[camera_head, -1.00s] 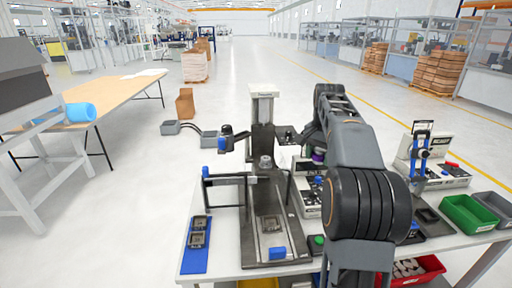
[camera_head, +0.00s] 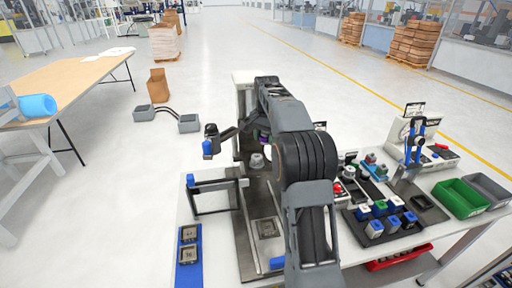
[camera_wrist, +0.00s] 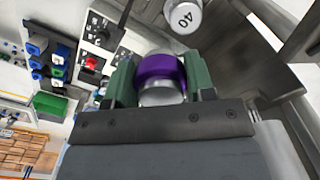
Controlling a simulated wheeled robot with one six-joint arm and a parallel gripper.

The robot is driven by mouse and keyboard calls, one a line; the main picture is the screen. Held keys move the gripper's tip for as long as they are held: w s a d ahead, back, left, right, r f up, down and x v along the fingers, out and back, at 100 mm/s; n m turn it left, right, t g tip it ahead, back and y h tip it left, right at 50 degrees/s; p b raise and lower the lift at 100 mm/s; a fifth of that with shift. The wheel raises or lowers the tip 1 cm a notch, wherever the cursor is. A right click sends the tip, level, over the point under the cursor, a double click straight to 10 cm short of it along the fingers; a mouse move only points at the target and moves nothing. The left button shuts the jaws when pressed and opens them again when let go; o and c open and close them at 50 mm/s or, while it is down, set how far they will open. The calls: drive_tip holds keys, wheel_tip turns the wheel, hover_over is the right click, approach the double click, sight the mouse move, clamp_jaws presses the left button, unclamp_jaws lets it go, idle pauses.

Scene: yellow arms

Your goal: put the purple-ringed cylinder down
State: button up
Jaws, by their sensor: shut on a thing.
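The purple-ringed cylinder (camera_wrist: 161,76) is between the two green-padded fingers of my gripper (camera_wrist: 160,84) in the wrist view. The gripper is shut on it, and its purple band and silver metal end show. In the head view a bit of purple (camera_head: 264,138) shows beside my arm, which hides most of the gripper. A silver weight marked 40 (camera_wrist: 182,16) is near the cylinder in the wrist view. In the head view a small silver weight (camera_head: 257,160) is on the grey metal fixture (camera_head: 237,229), close by the gripper.
To the right is a black tray (camera_head: 402,232) of blue, green and white blocks. A green bin (camera_head: 461,197) and a grey bin (camera_head: 488,187) stand at the right edge. A blue mat (camera_head: 187,273) with metal parts is at the front left. A white instrument (camera_head: 424,144) stands behind the tray.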

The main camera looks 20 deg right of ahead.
sight(257, 156)
drive_tip(key=w+f, duration=0.1)
drive_tip(key=a+f, duration=0.1)
drive_tip(key=w+f+p, duration=0.1)
drive_tip(key=shift+w+a+f, duration=0.25)
drive_tip(key=shift+w+f, duration=0.05)
drive_tip(key=shift+f, duration=0.1)
drive_tip(key=f, duration=0.3)
drive_tip(key=shift+w+a, duration=0.2)
drive_tip(key=shift+w, duration=0.1)
drive_tip(key=shift+f, duration=0.45)
drive_tip(key=shift+f, duration=0.1)
drive_tip(key=shift+f, duration=0.15)
drive_tip(key=o, duration=1)
